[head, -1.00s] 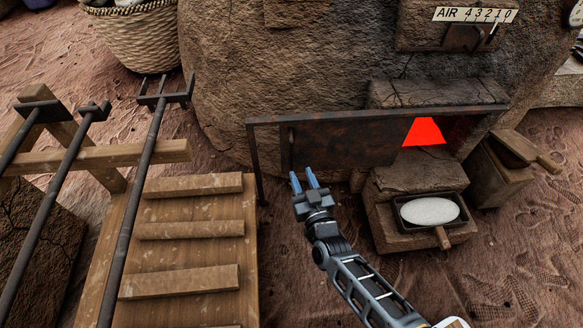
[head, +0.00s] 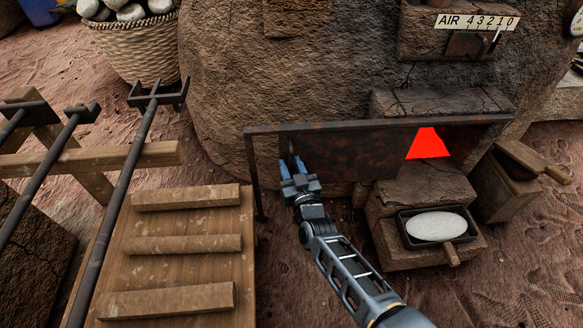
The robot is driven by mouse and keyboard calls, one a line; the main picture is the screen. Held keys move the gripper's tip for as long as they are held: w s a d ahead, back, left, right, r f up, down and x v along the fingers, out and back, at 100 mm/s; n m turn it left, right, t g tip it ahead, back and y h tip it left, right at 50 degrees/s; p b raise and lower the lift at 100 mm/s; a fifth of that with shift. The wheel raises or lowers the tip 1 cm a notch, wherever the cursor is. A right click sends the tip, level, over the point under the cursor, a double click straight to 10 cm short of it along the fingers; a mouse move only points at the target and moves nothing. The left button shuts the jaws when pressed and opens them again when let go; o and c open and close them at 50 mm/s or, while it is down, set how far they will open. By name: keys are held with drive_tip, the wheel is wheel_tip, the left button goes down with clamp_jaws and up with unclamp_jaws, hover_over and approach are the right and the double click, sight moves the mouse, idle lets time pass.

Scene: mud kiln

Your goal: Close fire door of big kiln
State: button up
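The fire door is a dark, rusty metal panel (head: 350,152) hanging under a horizontal rail on the front of the big kiln (head: 290,70). It stands to the left of the glowing red fire opening (head: 428,144), which is largely uncovered. An upright handle (head: 291,147) sits near the door's left end. My gripper (head: 292,165) is at the lower part of this handle, with its two blue fingers apart, one on either side of the handle in the picture. Whether they touch the handle cannot be told.
A stepped wooden ramp (head: 185,290) and long iron forks on a wooden rack (head: 110,157) stand at left. A pan with white contents (head: 437,226) sits on a stone step below the opening. A wooden box (head: 505,180) stands at right.

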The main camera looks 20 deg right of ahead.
drive_tip(key=shift+c, duration=0.3)
clamp_jaws()
drive_tip(key=shift+s+d, duration=0.1)
